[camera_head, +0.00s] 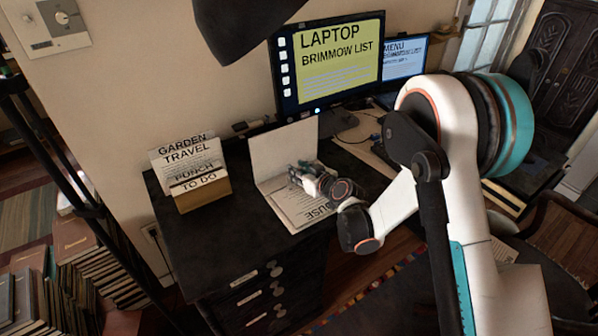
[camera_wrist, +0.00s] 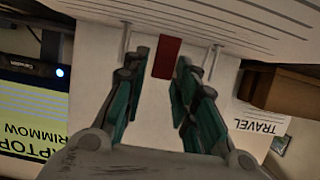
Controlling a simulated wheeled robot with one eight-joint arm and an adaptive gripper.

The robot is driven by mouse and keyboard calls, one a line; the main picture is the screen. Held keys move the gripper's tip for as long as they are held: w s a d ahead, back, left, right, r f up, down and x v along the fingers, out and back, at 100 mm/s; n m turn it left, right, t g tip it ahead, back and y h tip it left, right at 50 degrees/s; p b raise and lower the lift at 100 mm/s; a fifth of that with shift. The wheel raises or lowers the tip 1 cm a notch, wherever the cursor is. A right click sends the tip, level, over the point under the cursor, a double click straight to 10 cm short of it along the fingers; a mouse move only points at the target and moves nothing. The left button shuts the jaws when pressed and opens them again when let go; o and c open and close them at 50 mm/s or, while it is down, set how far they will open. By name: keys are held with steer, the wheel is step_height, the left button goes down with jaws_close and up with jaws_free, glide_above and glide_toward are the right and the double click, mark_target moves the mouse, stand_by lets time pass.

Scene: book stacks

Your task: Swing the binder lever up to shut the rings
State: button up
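An open binder (camera_head: 284,148) sits on the dark desk, its white cover standing up and its printed page (camera_head: 293,211) lying flat toward the front. My gripper (camera_head: 309,181) is over the binder's middle and hides the lever and rings there. In the wrist view the red lever (camera_wrist: 166,58) shows just past and between the fingertips of my gripper (camera_wrist: 162,72). The teal fingers are apart, with white surface showing between them. I cannot tell whether a fingertip touches the lever. Thin metal rings (camera_wrist: 124,42) show on either side of the lever; whether they are closed is unclear.
A box of labelled cards (camera_head: 203,190) stands left of the binder. A monitor (camera_head: 330,62) stands behind it, with a laptop (camera_head: 403,62) to its right. A black lamp shade (camera_head: 240,25) hangs above. The desk's front left is clear.

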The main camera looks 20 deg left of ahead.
steer(key=v, duration=1.2)
